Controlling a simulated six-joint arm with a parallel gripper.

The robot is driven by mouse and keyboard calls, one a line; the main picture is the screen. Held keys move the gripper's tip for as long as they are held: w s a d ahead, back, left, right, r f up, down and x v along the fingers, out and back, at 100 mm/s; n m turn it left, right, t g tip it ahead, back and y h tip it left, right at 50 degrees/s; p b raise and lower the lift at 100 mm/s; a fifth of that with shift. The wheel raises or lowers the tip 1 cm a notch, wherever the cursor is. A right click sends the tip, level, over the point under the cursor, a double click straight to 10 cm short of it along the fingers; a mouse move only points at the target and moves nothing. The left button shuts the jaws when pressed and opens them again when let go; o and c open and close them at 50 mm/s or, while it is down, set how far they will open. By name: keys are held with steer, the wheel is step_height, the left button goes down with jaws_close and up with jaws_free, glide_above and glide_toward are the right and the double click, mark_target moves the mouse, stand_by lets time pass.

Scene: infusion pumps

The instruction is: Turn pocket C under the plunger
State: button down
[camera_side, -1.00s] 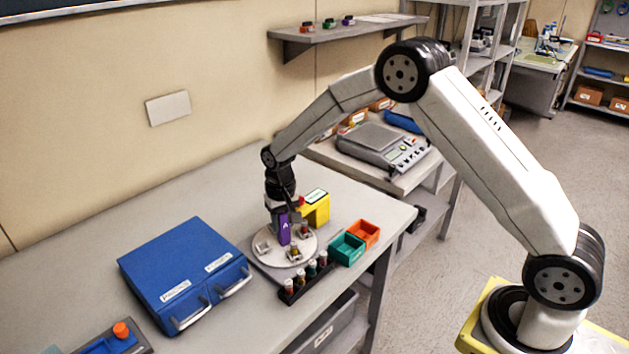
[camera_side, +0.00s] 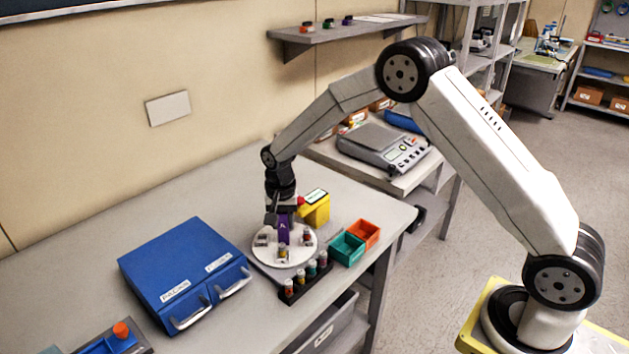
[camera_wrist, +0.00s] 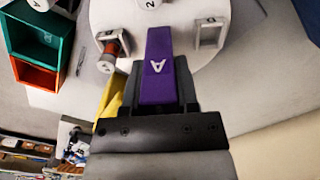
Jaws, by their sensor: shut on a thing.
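A round white turntable (camera_side: 271,257) with small square pockets stands on the bench. A purple upright block (camera_side: 283,231) marked A rises from it; in the wrist view the purple block (camera_wrist: 157,80) lies between my fingers. My gripper (camera_side: 282,212) is shut on this block; it also shows at the bottom of the wrist view (camera_wrist: 158,98). In the wrist view a pocket with a red vial (camera_wrist: 112,48) is left of the block, and an empty pocket (camera_wrist: 209,36) is right of it. A yellow unit (camera_side: 316,211) with a red part stands behind the turntable. I cannot read which pocket is C.
A dark rack with several vials (camera_side: 306,279) sits just in front of the turntable. Teal (camera_side: 347,248) and orange (camera_side: 365,234) bins stand to its right. A blue two-drawer cabinet (camera_side: 180,265) is at the left. The bench behind the cabinet is clear.

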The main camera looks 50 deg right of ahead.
steer(key=shift+m, duration=4.2)
steer(key=c, duration=0.6)
jaws_free()
steer(key=shift+c, duration=0.2)
steer(key=shift+r, duration=0.1)
steer(key=shift+r, duration=3.85)
